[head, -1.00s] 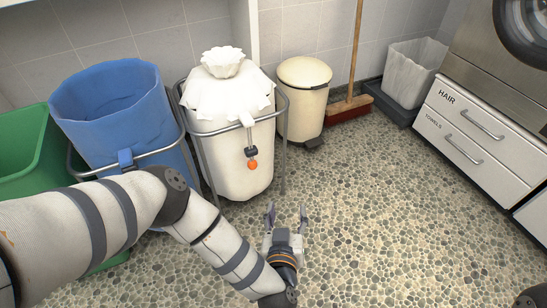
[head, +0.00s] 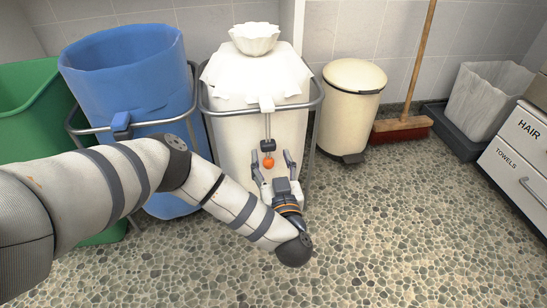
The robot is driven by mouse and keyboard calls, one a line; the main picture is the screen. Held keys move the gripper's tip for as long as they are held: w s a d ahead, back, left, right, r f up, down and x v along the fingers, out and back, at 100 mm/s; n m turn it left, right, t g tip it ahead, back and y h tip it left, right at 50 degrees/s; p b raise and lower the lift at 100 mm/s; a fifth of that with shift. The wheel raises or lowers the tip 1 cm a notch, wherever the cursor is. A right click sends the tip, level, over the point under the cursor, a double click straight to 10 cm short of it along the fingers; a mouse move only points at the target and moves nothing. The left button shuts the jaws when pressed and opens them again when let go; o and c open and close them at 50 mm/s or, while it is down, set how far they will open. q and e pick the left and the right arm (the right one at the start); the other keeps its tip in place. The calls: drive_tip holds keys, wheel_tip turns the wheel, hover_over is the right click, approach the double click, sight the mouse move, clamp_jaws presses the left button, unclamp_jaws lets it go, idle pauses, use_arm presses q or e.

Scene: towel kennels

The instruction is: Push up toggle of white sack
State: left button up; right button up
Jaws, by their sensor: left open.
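The white sack (head: 256,135) hangs in a grey metal frame, its gathered top (head: 256,38) standing up above a draped white collar. On its front a drawcord hangs down with a dark toggle (head: 267,145) and an orange ball (head: 268,162) at the end, just below the toggle. My left gripper (head: 272,160) is open in front of the sack, its two fingers pointing up on either side of the orange ball. Whether the fingers touch anything cannot be told. My right gripper is not in view.
A blue sack (head: 130,80) in its frame and a green bin (head: 35,110) stand at left. A cream pedal bin (head: 352,105), a broom (head: 402,128), a grey wastebasket (head: 487,98) and drawers (head: 518,160) stand to the right. The pebbled floor in front is clear.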

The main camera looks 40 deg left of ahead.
sight(269, 148)
use_arm(q)
drive_tip(key=b+x, duration=0.1)
drive_tip(key=x, duration=0.3)
drive_tip(key=shift+w+a, duration=0.1)
drive_tip(key=shift+w, duration=0.1)
drive_tip(key=shift+r, duration=0.1)
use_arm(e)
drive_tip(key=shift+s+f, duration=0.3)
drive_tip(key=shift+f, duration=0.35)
use_arm(q)
drive_tip(key=shift+c, duration=0.5)
